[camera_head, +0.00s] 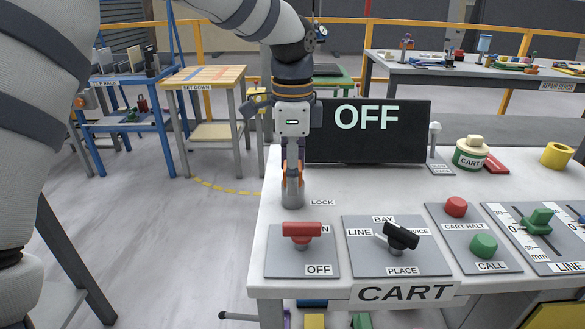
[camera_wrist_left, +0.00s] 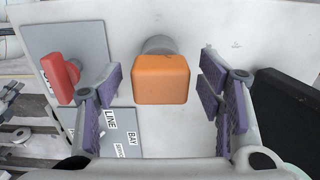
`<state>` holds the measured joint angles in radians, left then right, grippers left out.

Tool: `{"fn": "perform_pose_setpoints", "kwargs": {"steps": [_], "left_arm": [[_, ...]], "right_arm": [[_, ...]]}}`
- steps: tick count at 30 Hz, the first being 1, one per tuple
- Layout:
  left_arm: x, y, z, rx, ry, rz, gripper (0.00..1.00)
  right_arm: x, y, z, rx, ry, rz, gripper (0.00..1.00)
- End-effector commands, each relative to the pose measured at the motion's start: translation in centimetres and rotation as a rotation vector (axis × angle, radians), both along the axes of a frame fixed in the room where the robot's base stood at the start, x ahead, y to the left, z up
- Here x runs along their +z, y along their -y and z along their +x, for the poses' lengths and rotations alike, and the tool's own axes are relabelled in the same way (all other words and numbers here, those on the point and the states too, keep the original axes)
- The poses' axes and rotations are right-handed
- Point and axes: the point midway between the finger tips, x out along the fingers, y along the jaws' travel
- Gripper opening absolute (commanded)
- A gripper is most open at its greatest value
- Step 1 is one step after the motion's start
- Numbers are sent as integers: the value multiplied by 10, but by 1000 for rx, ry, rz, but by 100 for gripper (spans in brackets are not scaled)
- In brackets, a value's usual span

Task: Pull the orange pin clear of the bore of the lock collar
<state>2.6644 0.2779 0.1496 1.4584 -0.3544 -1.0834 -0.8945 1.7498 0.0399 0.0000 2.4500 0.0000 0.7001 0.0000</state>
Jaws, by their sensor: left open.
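The lock collar (camera_head: 293,196) is a short grey cylinder on the white cart top, beside the LOCK label. It also shows in the left wrist view (camera_wrist_left: 158,44), partly hidden behind the orange pin. The pin's square orange head (camera_wrist_left: 161,80) lies between my left gripper's fingers, with a gap on each side. My left gripper (camera_head: 292,176) points down over the collar and is open, its purple pads (camera_wrist_left: 163,92) either side of the pin. In the head view the fingers mostly hide the pin. The bore is hidden. My right gripper is not in view.
A red-handled switch (camera_head: 302,231) stands just in front of the collar, and a black selector knob (camera_head: 401,236) to its right. A dark OFF screen (camera_head: 368,131) rises behind. Red and green buttons and a slider (camera_head: 538,220) are farther right.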

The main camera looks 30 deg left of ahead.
Motion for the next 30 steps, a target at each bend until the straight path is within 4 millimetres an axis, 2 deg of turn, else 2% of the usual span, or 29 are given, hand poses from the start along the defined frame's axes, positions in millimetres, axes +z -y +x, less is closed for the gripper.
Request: {"fn": "perform_pose_setpoints", "kwargs": {"steps": [4,5,12,17,30], "left_arm": [[0,0,0,0,0,0,62],[0,0,0,0,0,0,57],[0,0,0,0,0,0,3],[3,0,0,0,2,0,3],[28,0,0,-1,4,1,3]], "right_arm": [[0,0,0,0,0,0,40],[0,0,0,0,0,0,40],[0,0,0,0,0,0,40],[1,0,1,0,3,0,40],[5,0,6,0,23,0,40]]}}
